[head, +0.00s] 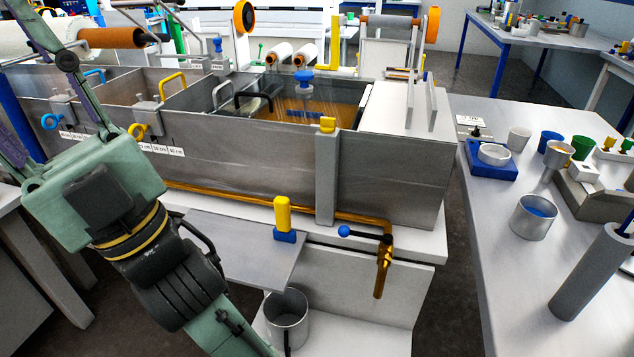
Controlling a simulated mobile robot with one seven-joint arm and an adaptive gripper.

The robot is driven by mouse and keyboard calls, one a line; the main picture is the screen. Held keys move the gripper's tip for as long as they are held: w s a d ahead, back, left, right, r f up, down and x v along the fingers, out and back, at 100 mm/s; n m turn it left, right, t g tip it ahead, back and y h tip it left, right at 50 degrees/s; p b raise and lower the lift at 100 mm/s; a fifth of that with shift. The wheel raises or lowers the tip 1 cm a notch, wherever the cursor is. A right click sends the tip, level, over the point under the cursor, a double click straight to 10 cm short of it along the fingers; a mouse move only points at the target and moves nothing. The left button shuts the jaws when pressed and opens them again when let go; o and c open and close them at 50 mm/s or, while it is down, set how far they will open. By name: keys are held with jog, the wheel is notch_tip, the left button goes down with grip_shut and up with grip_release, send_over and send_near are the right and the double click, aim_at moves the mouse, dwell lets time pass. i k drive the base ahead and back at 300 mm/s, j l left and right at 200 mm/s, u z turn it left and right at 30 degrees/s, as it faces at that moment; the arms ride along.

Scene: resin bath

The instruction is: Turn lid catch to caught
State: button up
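The metal resin bath (230,152) runs across the middle in the head view, with amber liquid in its right compartment. I cannot tell for certain which part is the lid catch. A yellow tab (327,124) sits atop a grey post on the bath's front. An upright yellow handle (283,214) on a blue block stands lower, at the corner of a grey plate. Neither is touched. My gripper (20,65) is at the upper left, beside the bath's left end. Its fingers stand apart with nothing seen between them; their tips are cut off.
A bucket (287,318) stands below. The right table (490,225) holds cups and a dark cylinder (592,270). Ring-handled fittings (140,130) line the bath's front.

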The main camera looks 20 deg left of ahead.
aim_at(328, 125)
jog(key=k+j, duration=0.1)
jog(key=j, duration=0.4)
jog(key=j+z, duration=0.15)
jog(key=j, duration=0.4)
jog(key=k+j, duration=0.2)
jog(key=j, duration=0.3)
